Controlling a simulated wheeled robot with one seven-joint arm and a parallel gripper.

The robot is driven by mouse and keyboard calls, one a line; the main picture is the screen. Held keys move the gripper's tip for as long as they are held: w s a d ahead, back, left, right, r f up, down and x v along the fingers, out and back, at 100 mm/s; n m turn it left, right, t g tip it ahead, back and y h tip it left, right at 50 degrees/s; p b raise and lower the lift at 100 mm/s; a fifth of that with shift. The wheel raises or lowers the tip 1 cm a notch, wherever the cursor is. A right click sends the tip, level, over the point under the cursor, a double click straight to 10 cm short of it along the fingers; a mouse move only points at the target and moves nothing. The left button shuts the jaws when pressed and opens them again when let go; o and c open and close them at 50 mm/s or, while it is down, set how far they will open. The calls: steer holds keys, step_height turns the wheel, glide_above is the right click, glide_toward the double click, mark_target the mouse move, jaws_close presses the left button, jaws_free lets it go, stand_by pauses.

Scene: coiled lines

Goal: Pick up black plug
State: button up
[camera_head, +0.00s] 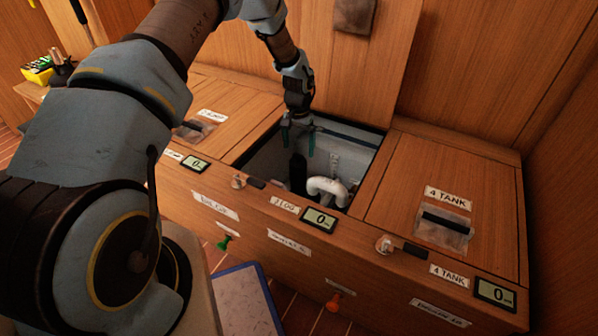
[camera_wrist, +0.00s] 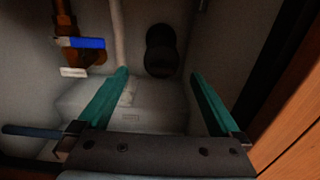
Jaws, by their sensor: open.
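A black rounded object, likely the black plug (camera_wrist: 161,48), stands out against the pale inside of the open compartment in the wrist view. In the head view a dark upright shape (camera_head: 298,173) in the compartment appears to be the same thing. My gripper (camera_head: 298,142) points down into the compartment opening, above that shape. In the wrist view my gripper (camera_wrist: 159,75) has its two green fingers spread wide with nothing between the tips. The black object lies beyond the tips, roughly centred between them, and looks apart from both.
A white curved pipe (camera_head: 328,187) is right of the dark shape. A blue-handled valve (camera_wrist: 82,43) and a pale box (camera_wrist: 130,105) show in the wrist view. Wooden walls edge the opening; a closed "4 TANK" lid (camera_head: 431,181) is at right.

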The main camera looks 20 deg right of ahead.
mark_target(298, 158)
steer(key=f+b, duration=0.1)
steer(key=f, duration=0.4)
steer(key=f+b, duration=0.1)
steer(key=f, duration=0.2)
steer(key=shift+w+d+f+b, duration=0.1)
steer(key=shift+w+f+b, duration=0.15)
steer(key=shift+b, duration=0.05)
steer(key=c, duration=1.5)
step_height(298, 158, up, 10)
steer(key=p, duration=0.3)
steer(key=shift+r, duration=0.1)
steer(key=shift+r, duration=0.15)
